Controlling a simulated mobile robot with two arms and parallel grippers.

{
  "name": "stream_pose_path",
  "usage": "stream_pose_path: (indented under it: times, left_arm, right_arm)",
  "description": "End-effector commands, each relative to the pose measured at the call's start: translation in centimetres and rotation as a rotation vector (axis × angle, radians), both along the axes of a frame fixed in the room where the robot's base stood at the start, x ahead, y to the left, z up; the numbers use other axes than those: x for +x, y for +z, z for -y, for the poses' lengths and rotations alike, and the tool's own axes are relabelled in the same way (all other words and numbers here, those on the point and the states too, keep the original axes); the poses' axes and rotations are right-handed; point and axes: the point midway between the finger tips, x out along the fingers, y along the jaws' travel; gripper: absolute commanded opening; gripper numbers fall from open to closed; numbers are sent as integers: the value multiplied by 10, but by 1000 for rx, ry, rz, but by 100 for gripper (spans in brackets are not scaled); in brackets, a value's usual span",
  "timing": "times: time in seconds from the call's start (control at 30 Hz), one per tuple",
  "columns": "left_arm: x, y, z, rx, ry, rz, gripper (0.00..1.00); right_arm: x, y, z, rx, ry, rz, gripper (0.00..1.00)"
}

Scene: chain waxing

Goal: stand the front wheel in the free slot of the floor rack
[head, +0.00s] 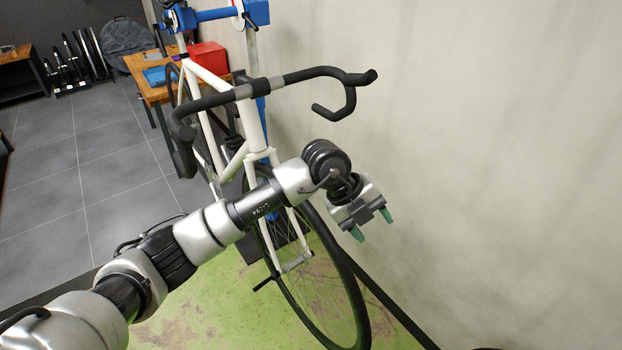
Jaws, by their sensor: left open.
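The front wheel (357,300) with its black tyre sits in the fork of a white bicycle (255,130), above the green floor. The fork ends meet its hub; a small dark lever shows there. My left arm reaches across in front of the fork. My left gripper (372,228) is open and empty, with green fingertips pointing down, to the right of the wheel's upper part. My arm hides part of the wheel's top. A floor rack (70,72) with several dark upright pieces stands far back at the left; its slots are too small to make out. My right gripper is not in view.
A blue stand (225,14) holds the bicycle. A wooden table (155,92) with a red box (207,58) and a blue tray (160,75) stands behind. The wall (480,150) is close at the right. Grey tiled floor (90,160) at the left is clear.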

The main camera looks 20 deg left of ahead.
Motion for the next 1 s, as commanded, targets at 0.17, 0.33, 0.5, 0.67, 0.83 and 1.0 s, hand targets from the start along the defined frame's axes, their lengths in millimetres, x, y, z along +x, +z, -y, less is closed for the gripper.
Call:
stream_pose_path:
  times: [0.17,0.33,0.5,0.67,0.83,1.0]
  left_arm:
    - [41,15,-91,497,249,-25,56]
    - [50,31,-130,685,393,-40,56]
    - [51,29,-136,716,417,-42,56]
    - [52,18,-137,713,414,-44,56]
    - [54,-1,-140,711,412,-43,56]
    - [57,-21,-143,711,413,-44,56]
  right_arm:
    - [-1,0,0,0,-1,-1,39]
    - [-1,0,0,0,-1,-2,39]
    - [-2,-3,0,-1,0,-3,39]
    - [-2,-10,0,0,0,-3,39]
    - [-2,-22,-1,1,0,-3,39]
    - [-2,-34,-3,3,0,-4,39]
